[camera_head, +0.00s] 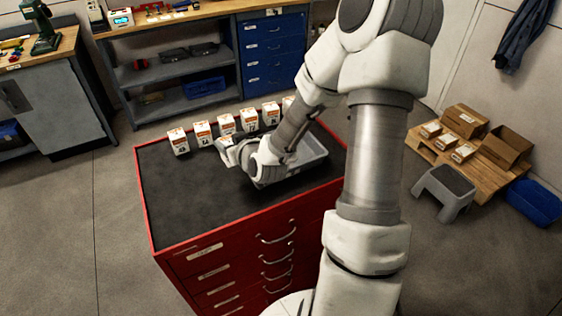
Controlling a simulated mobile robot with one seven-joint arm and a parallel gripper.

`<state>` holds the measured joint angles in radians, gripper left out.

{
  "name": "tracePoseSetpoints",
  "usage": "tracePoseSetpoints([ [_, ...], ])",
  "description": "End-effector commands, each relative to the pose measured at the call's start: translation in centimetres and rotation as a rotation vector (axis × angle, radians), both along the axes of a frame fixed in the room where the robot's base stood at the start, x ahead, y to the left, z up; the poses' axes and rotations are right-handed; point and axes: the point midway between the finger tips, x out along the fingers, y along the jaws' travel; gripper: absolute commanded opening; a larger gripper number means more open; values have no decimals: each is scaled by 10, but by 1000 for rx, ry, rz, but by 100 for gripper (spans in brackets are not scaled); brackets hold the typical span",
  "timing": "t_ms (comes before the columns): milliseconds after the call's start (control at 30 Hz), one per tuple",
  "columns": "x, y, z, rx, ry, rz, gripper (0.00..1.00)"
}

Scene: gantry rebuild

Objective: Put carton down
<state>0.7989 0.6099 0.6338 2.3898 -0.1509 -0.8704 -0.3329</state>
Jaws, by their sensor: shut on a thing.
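Several small white cartons with orange markings stand upright in a row along the back of the red cabinet's dark top. The leftmost carton (178,141) stands at the left end, and another carton (270,112) stands near the right end. My gripper (228,152) is low over the cabinet top, just in front of the row's middle and left of a grey tray (316,164).
The red drawer cabinet (225,262) has free dark top at its front left. My arm crosses the tray and hides part of it. A shelf bench (180,70) stands behind; a pallet with boxes (470,172) and a grey step stool (445,190) stand right.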

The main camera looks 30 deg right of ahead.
Motion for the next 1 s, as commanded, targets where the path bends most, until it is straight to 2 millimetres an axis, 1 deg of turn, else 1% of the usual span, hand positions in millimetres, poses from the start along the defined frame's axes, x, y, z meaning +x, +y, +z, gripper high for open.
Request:
tracePoseSetpoints([
  [33, 0, -17, 2, -3, -4, -6, 0],
  [267, -10, -72, 16, -3, -3, 1, 0],
  [467, -26, -119, 24, -1, -2, -10, 0],
  [600, -42, -153, 28, -1, -2, -29, 0],
  [800, -65, -192, 32, 1, -1, -58, 0],
  [900, -73, -204, 33, 0, 0, -69, 0],
  [1000, -78, -211, 34, 1, -1, -75, 0],
])
